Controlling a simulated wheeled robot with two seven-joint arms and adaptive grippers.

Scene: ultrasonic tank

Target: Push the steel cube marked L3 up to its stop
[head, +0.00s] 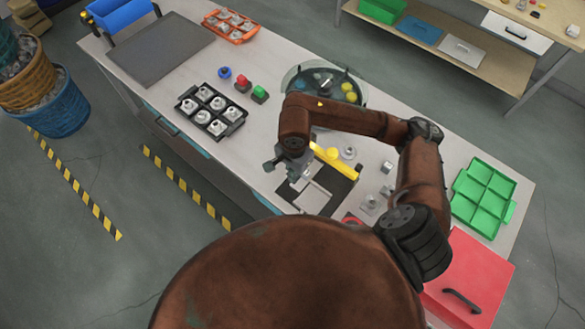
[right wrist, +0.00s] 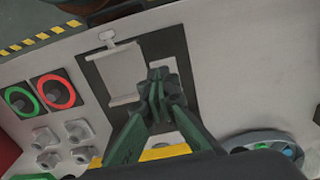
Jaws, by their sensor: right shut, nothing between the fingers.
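My right gripper (head: 284,168) is shut and empty, over a dark panel (head: 340,188) near the table's front edge. In the right wrist view its closed fingertips (right wrist: 160,78) are in front of the same panel, beside a pale plate (right wrist: 121,76). A yellow bar (head: 333,161) lies along the panel and partly shows behind the fingers in the wrist view (right wrist: 166,152). Several small steel blocks (right wrist: 78,130) stand to the left in the wrist view. I cannot read an L3 mark on any, and the fingers may hide a cube. My left gripper is not in view.
A round glass-like basin (head: 300,82) stands behind my right arm. A black tray of steel parts (head: 238,112) and red and green buttons (head: 260,92) lie left of it. A green tray (head: 490,183) and red box (head: 478,262) stand at the right.

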